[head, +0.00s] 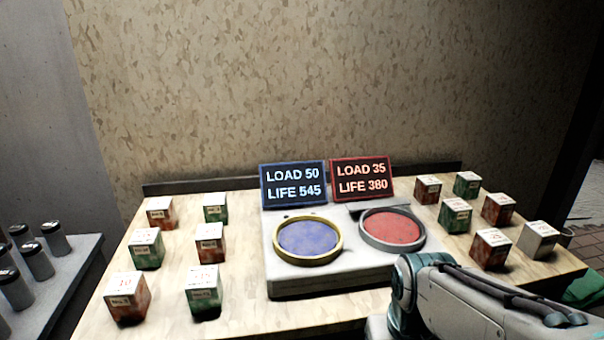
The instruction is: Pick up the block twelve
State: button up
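Several small cubes with white, number-marked tops stand on a wooden table (240,318). The left group has a front red block (128,304) whose top seems to read 10, and a front green block (205,301) that seems to read -15. Behind them are red and green blocks (147,255). The right group has red blocks (490,252), green blocks (454,219) and a plain grey-white block (537,241). Most markings are too small to read, so I cannot tell which block is twelve. My arm enters at the lower right; my gripper is not in view.
A grey console in the table's middle holds a blue round pad (310,238) and a red round pad (391,229). Behind stand a blue LOAD 50 sign (293,184) and a red LOAD 35 sign (362,179). Several dark-topped cylinders (37,262) stand on a grey surface at left.

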aim_at(203, 288)
jog(key=u, duration=1.35)
